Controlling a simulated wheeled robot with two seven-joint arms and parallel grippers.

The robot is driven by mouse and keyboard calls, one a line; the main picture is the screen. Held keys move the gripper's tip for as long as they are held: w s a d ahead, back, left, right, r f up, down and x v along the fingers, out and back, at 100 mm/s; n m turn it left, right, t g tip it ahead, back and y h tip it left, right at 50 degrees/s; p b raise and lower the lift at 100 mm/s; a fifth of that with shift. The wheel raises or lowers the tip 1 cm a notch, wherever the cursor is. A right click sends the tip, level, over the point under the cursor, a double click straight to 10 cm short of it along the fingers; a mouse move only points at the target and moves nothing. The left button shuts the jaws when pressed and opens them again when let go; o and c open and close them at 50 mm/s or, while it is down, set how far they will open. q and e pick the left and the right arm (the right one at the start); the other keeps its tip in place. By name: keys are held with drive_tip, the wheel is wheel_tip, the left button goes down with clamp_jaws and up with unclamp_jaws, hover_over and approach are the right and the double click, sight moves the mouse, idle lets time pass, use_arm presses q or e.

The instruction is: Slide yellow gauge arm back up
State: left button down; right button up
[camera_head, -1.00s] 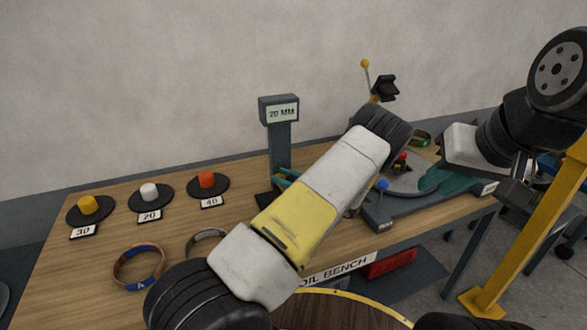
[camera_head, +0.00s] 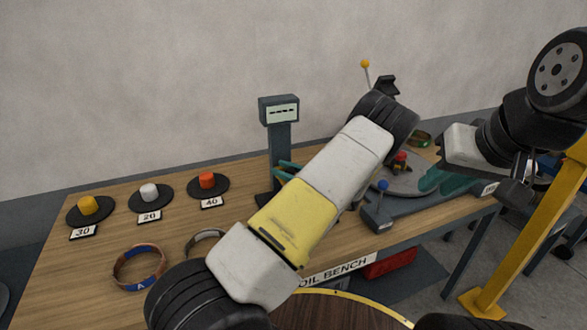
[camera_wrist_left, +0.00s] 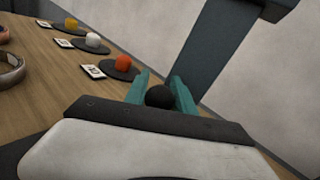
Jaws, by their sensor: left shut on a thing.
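The grey gauge post (camera_head: 280,145) stands on the bench with a display head (camera_head: 280,112) that shows dashes. It also fills the top of the left wrist view (camera_wrist_left: 225,40). My left gripper (camera_head: 286,170) is beside the post. In the left wrist view its teal fingers are shut on a round black knob (camera_wrist_left: 158,96). No yellow gauge arm can be made out; my left arm hides part of the bench beside the post. My right gripper (camera_head: 440,179) is at the right over the grey bench device; its finger opening cannot be made out.
On the wooden bench (camera_head: 75,260) stand yellow (camera_head: 88,205), white (camera_head: 149,191) and orange (camera_head: 208,180) spools on black discs with number cards. A blue-brown coil (camera_head: 138,268) and a grey ring (camera_head: 206,238) lie in front. A yellow-knobbed lever (camera_head: 365,64) rises behind.

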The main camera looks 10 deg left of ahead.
sight(284, 182)
use_arm(q)
drive_tip(key=shift+w+r, duration=0.1)
drive_tip(key=shift+r, duration=1.9)
drive_tip(key=c, duration=1.1)
unclamp_jaws()
drive_tip(key=shift+o, duration=0.2)
drive_tip(key=shift+f, duration=0.1)
drive_tip(key=shift+d, duration=0.25)
drive_tip(key=v, duration=0.7)
drive_tip(key=shift+s+d, duration=0.15)
drive_tip(key=shift+s, duration=0.05)
